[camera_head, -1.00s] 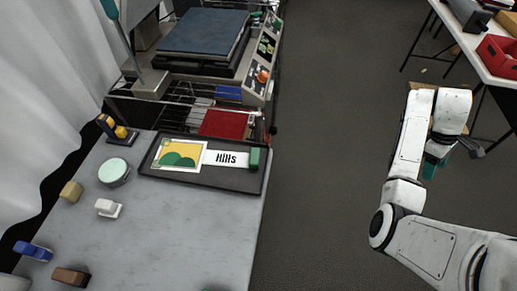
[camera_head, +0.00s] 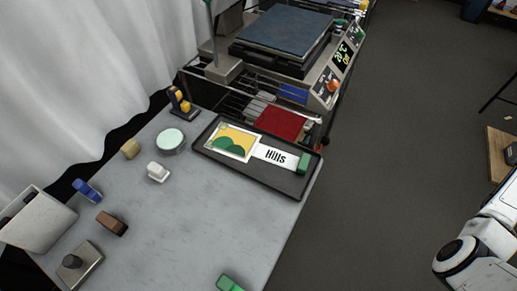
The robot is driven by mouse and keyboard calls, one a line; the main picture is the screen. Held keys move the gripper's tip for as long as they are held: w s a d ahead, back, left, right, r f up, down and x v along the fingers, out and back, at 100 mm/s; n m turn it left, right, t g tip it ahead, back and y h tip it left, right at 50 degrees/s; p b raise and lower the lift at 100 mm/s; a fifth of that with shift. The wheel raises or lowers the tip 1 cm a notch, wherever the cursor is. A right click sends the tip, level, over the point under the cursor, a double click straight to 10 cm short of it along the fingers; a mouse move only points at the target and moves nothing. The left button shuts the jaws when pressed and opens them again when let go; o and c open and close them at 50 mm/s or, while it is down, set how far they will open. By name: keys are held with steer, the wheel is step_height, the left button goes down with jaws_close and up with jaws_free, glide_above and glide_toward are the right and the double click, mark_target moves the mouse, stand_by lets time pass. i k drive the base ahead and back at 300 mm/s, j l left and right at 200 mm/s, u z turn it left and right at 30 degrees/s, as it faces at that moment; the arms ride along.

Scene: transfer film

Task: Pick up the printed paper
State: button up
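The printed paper (camera_head: 232,143) lies in a dark tray on the grey table. It shows a yellow picture with green hills. A white strip reading "Hills" (camera_head: 276,155) lies at its right, and a green block (camera_head: 304,163) is at the strip's right end. Part of my white arm shows at the lower right edge, well away from the tray. My gripper is out of the picture.
The tray (camera_head: 248,171) has a raised rim. A heat press (camera_head: 282,40) stands on a rack behind it. A round tin (camera_head: 170,140), small blocks, and a white bin (camera_head: 36,220) stand on the table's left side. The table's middle is clear.

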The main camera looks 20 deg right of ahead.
mark_target(239, 144)
steer(key=l+u, duration=0.7)
steer(key=l, duration=0.2)
steer(key=k, duration=0.05)
